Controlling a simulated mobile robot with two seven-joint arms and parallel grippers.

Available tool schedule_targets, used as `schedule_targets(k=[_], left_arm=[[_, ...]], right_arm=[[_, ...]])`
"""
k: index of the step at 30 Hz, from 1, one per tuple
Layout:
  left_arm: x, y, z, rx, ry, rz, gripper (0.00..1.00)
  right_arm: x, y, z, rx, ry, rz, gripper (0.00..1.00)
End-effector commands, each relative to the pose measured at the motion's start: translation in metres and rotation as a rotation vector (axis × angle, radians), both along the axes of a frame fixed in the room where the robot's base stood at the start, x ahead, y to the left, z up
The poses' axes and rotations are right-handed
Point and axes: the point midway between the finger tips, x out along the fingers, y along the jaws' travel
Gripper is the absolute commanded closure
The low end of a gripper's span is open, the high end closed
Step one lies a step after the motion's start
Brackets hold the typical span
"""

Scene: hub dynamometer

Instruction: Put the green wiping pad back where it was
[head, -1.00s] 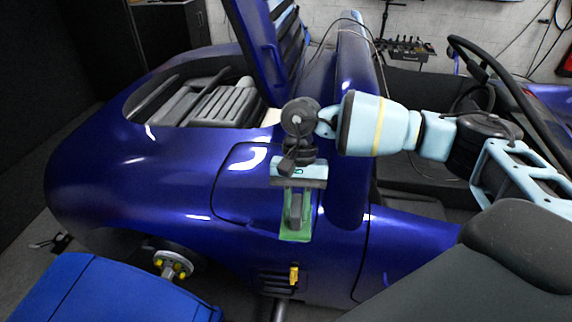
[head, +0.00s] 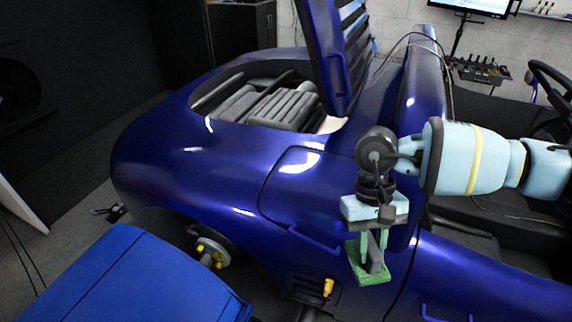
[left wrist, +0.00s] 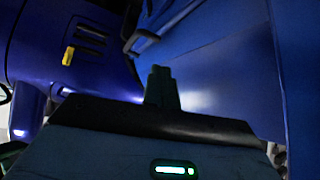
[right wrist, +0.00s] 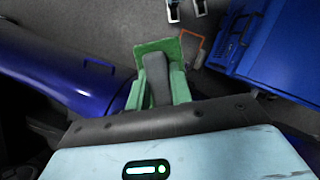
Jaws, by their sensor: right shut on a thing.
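In the head view, my right gripper (head: 370,258) is shut on the dark grip of the green wiping pad (head: 368,277). The pad hangs below the fingers, in front of the blue car's side, with its green face slightly tilted. In the right wrist view, the pad (right wrist: 172,47) is beyond the fingertips, and its dark grip (right wrist: 156,75) sits between the two fingers. My left gripper (left wrist: 161,85) shows only in the left wrist view. Its dark fingers are together with nothing visible between them, facing blue surfaces.
The blue car body (head: 200,160) with its raised lid (head: 325,50) fills the middle. A yellow piece (head: 328,287) sits at its side vent. A bare wheel hub (head: 212,251) is at left. A blue cabinet (head: 130,275) stands in front. Open floor shows beneath the pad in the right wrist view.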

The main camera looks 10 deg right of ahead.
Motion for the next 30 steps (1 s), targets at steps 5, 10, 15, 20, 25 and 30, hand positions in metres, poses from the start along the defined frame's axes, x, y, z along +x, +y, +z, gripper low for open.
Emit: schedule_targets(k=[5, 10, 15, 20, 25, 30], left_arm=[[-0.001, 0.002, 0.0, 0.005, 0.001, -0.005, 1.0], [-0.001, 0.003, -0.001, 0.007, 0.001, -0.009, 1.0], [-0.001, 0.003, -0.001, 0.008, 0.001, -0.008, 1.0], [-0.001, 0.003, -0.001, 0.007, 0.001, -0.007, 1.0], [0.0, 0.001, 0.0, 0.004, 0.0, -0.004, 1.0], [0.0, -0.001, 0.0, -0.002, 0.0, 0.002, 1.0]], right_arm=[[-0.006, 0.001, -0.03, 0.001, 0.009, 0.001, 1.0], [-0.018, 0.001, -0.081, 0.003, 0.01, 0.001, 1.0], [-0.031, 0.001, -0.12, 0.002, 0.006, 0.0, 1.0], [-0.037, 0.0, -0.136, 0.0, 0.001, 0.0, 1.0], [-0.037, 0.0, -0.138, 0.0, -0.001, 0.0, 1.0], [-0.037, 0.0, -0.138, 0.0, 0.0, 0.0, 1.0]])
